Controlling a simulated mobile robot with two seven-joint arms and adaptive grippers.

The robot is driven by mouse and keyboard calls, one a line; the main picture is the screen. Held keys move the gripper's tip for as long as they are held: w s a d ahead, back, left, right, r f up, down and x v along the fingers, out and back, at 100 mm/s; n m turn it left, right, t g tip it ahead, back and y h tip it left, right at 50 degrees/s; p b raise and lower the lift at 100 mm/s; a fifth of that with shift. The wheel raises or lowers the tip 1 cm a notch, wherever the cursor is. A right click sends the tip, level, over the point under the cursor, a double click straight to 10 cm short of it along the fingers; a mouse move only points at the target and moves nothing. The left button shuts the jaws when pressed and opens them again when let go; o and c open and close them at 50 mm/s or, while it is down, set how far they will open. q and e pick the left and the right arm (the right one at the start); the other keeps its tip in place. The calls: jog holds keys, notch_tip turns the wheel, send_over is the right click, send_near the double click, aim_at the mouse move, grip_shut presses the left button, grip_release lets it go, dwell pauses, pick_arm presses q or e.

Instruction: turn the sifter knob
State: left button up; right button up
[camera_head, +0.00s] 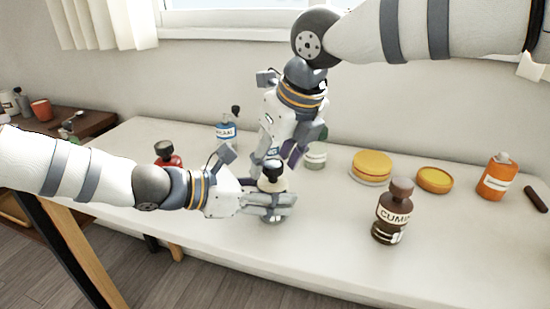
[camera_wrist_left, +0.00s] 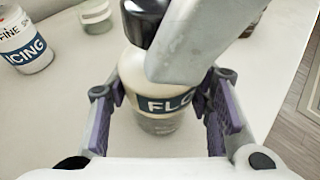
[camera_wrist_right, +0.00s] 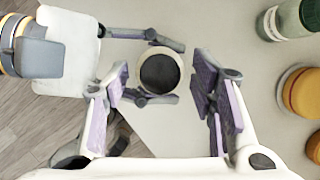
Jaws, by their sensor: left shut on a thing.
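The sifter is a cream jar with a blue label reading "FLO" (camera_wrist_left: 165,104) and a black knob on top (camera_wrist_right: 159,73). It stands upright on the white table, its lower part partly hidden in the head view by my left gripper (camera_head: 284,203). My left gripper comes in from the left, shut on the sifter's body, one finger on each side. My right gripper (camera_wrist_right: 163,87) points down from above. Its fingers are apart and empty, with the knob between them in the right wrist view. A grey finger of it crosses the left wrist view, hiding part of the sifter.
A brown "CUMIN" bottle (camera_head: 392,212) stands to the right of the sifter. Yellow round tins (camera_head: 372,166) and an orange bottle (camera_head: 497,176) are farther right. A red bottle (camera_head: 168,155) and blue-labelled bottle (camera_head: 227,131) stand left and behind. The front right table area is clear.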

jog(key=c, duration=1.1)
jog(key=shift+m, duration=0.3)
jog(key=shift+a+m+t+h, duration=0.15)
jog(key=shift+m+h, duration=0.4)
jog(key=shift+m, duration=0.8)
jog(key=shift+d+m+t+h, duration=0.1)
jog(key=shift+m+t+h, duration=0.3)
jog(key=shift+m, duration=0.95)
jog(key=shift+h, duration=0.25)
jog(key=o, duration=1.1)
jog(key=shift+o, duration=0.2)
jog(key=shift+a, duration=0.1)
